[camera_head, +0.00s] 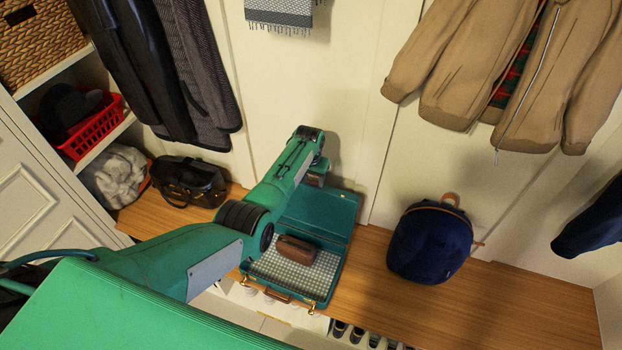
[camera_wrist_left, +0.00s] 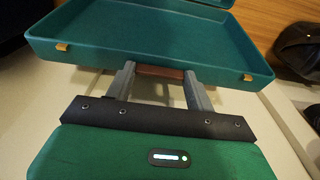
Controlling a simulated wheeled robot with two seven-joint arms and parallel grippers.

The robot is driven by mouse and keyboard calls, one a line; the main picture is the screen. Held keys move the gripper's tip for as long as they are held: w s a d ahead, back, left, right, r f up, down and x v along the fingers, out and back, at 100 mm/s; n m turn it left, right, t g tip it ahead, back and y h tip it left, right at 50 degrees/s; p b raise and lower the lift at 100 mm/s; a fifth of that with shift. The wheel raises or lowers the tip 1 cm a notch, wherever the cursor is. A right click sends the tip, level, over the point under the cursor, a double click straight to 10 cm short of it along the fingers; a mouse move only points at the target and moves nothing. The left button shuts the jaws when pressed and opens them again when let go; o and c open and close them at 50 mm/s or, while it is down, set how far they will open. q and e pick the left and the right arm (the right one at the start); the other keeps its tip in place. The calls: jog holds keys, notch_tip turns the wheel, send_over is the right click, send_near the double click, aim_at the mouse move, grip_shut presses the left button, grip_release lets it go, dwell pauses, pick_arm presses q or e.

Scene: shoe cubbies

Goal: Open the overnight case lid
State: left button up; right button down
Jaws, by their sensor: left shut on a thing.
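The teal overnight case (camera_head: 333,283) sits on the wooden bench, with its lid (camera_head: 322,214) raised and leaning back toward the wall panel. A brown pouch (camera_head: 296,250) lies on the checked lining inside its base. My left gripper (camera_head: 315,182) is at the upper part of the lid. In the left wrist view its two grey fingers (camera_wrist_left: 160,85) are shut on a brown piece (camera_wrist_left: 160,71) at the lid's edge; brass catches show on either side. My arm hides part of the lid and case. My right gripper is not in view.
A navy backpack (camera_head: 430,243) stands on the bench right of the case, and a black bag (camera_head: 188,181) stands to the left. Coats (camera_head: 500,75) hang above. Shoes (camera_head: 357,334) sit under the bench. The bench is clear at the right front.

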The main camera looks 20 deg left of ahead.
pick_arm(q)
jog(key=o, duration=1.4)
notch_tip(320, 180, up, 14)
jog(key=s, duration=0.1)
jog(key=shift+s+f, duration=0.15)
